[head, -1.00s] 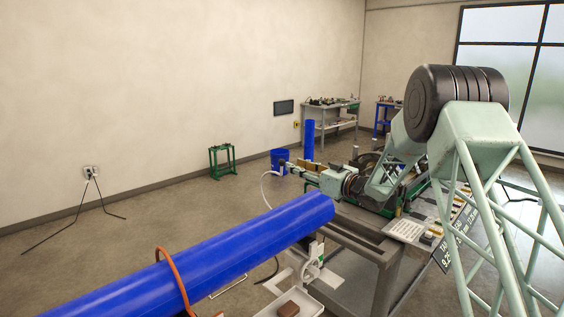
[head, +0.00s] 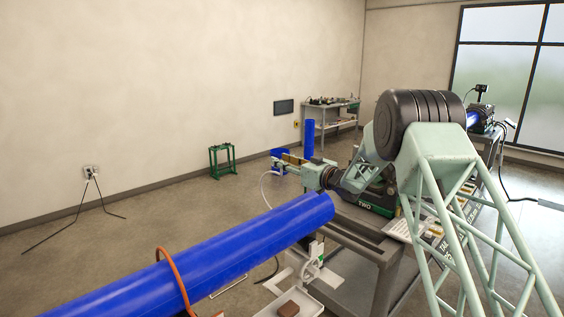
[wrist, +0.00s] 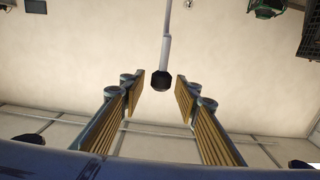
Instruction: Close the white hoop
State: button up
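The white hoop (head: 265,187) shows in the head view as a thin pale curve standing up beyond the far end of the blue pipe (head: 240,240). It looks raised off the pipe, with its lower part hidden behind the pipe. My gripper (head: 285,161) is just above and right of the hoop's top. In the wrist view my gripper (wrist: 160,94) is open, its two yellow-padded fingers well apart. A pale rod with a black end (wrist: 162,81) lies between the fingertips in that view. I cannot tell whether it is the hoop's end or touches anything.
An orange hoop (head: 178,281) lies over the near part of the pipe. A white tray (head: 320,296) with a brown block (head: 288,309) is below the pipe. A grey cart (head: 392,257) stands to the right.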

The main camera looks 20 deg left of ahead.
grip_shut()
jog(key=shift+s+d, duration=0.1)
jog(key=shift+d, duration=0.15)
